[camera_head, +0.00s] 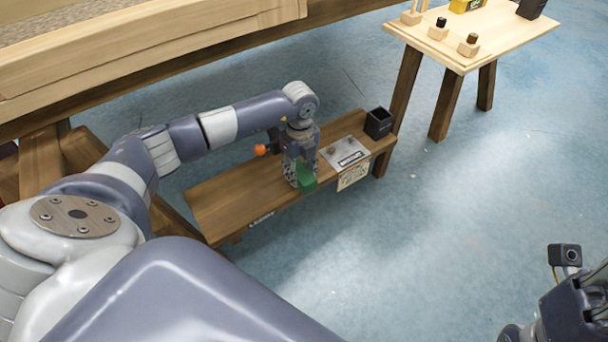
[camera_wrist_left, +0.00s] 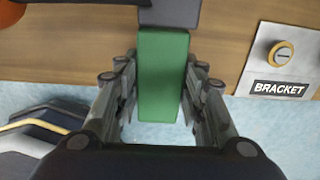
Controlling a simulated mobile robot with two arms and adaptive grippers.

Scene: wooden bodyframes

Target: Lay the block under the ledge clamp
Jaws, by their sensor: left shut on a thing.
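The green block (camera_head: 307,181) is in my left gripper (camera_head: 300,176), low over the front part of a low wooden bench. In the left wrist view the green block (camera_wrist_left: 162,75) lies lengthwise between the two fingers, its far end against or just under a dark grey part (camera_wrist_left: 170,12). This looks like part of the ledge clamp, whose orange knob (camera_head: 261,150) shows behind the gripper; the knob also shows in the left wrist view (camera_wrist_left: 10,12). The gripper hides most of the clamp. My right gripper (camera_head: 585,315) is only partly in view at lower right.
A metal plate labelled BRACKET (camera_wrist_left: 285,62) with a brass knob lies right of the block. A black open box (camera_head: 378,123) stands at the bench's right end. The bench (camera_head: 235,190) is bare on the left. A higher table (camera_head: 490,35) with small parts stands upper right.

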